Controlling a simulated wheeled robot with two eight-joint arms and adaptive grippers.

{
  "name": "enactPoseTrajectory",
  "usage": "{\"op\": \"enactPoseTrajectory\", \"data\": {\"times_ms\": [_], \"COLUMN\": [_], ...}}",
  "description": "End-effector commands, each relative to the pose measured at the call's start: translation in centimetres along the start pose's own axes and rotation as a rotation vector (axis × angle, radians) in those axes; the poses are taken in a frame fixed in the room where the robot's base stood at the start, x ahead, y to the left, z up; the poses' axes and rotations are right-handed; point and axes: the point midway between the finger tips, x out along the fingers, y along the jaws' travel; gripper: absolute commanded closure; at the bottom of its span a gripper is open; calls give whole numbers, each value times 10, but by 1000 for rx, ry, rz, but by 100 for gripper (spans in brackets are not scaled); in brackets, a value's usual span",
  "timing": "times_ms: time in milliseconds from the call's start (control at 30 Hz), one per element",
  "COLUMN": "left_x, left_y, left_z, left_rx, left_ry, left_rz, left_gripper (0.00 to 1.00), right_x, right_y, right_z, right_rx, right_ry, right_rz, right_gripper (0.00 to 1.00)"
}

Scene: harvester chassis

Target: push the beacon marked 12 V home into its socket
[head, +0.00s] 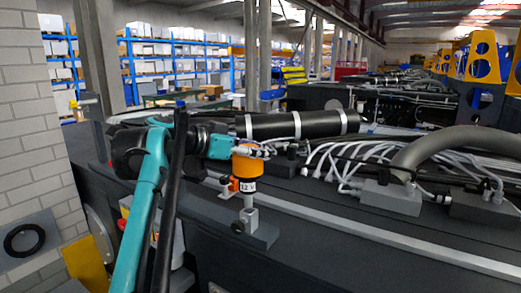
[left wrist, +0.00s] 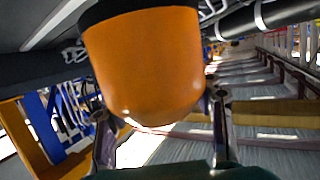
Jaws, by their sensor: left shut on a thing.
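The orange beacon (head: 247,165) stands upright in the head view, with a white label reading 12 V just below its orange body. A pale grey post (head: 249,202) and a grey block (head: 244,220) are directly below it, on the dark ledge. I cannot tell how deep the beacon sits, as the joint is too small to see. My left gripper (head: 239,146) is shut on the beacon from above and behind. In the left wrist view the orange dome (left wrist: 145,65) fills the space between the two fingers, and its dark base is at the top edge. My right gripper is not in view.
A black cylinder with silver bands (head: 298,124) lies behind the beacon. White hoses (head: 355,155) and grey boxes (head: 390,196) crowd the right. The front of the dark chassis is mostly clear.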

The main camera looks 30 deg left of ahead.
Motion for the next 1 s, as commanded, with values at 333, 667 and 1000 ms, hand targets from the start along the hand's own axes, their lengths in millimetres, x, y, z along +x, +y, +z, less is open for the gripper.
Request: {"op": "enactPoseTrajectory", "data": {"times_ms": [333, 667, 1000], "left_x": [3, 5, 7], "left_y": [0, 0, 0], "left_z": [8, 16, 24], "left_rx": [0, 0, 0], "left_ry": [1, 1, 1], "left_rz": [0, 0, 0], "left_gripper": [100, 100, 100], "right_x": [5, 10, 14], "right_y": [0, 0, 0], "right_z": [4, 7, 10], "right_rx": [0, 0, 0], "right_ry": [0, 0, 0], "right_rz": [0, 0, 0], "right_gripper": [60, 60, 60]}}
